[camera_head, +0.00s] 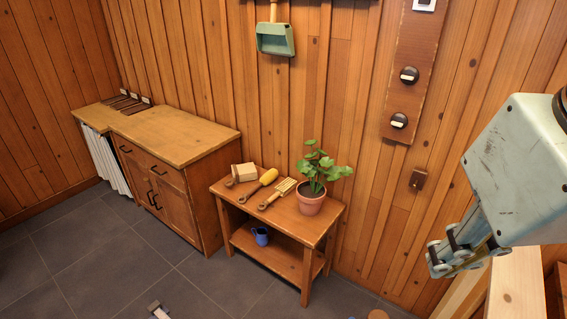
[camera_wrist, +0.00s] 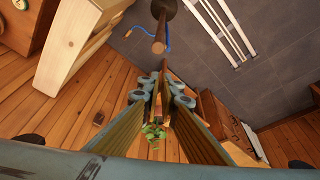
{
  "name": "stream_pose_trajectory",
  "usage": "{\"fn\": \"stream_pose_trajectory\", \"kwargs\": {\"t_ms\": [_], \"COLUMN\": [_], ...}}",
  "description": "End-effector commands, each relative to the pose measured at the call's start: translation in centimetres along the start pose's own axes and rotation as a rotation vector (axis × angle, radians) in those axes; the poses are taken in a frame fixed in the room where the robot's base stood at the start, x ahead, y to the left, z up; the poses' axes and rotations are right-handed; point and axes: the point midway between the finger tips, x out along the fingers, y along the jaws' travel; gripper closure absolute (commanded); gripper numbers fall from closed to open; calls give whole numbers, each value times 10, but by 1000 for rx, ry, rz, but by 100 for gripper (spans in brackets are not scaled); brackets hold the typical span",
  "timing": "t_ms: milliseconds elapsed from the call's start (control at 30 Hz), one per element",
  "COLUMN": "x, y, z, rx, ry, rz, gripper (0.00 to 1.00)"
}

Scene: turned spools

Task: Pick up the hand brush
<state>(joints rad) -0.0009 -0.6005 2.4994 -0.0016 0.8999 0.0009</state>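What looks like the hand brush (camera_head: 284,187), with pale bristles and a brown handle, lies on the small wooden side table (camera_head: 322,222) in the head view, left of the potted plant. My gripper (camera_head: 441,262) is at the right of the head view, well apart from the side table and the brush. In the wrist view my gripper (camera_wrist: 163,88) has its two fingers apart with nothing held between them. I cannot make out the brush in the wrist view.
A yellow-headed tool (camera_head: 268,177) and a pale block-shaped tool (camera_head: 243,172) lie beside the brush. A potted plant (camera_head: 310,204) stands close on its right. A blue mug (camera_head: 260,236) is on the lower shelf. A cabinet (camera_head: 165,150) stands left; a green dustpan (camera_head: 275,40) hangs above.

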Motion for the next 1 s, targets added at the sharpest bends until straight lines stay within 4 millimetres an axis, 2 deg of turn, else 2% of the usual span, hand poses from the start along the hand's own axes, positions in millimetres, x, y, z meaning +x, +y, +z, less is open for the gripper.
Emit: {"fn": "stream_pose_trajectory", "kwargs": {"t_ms": [67, 500, 1000], "x": [0, 0, 0], "y": [0, 0, 0], "z": [0, 0, 0], "rx": [0, 0, 0], "ry": [0, 0, 0], "rz": [0, 0, 0], "gripper": [89, 49, 49]}}
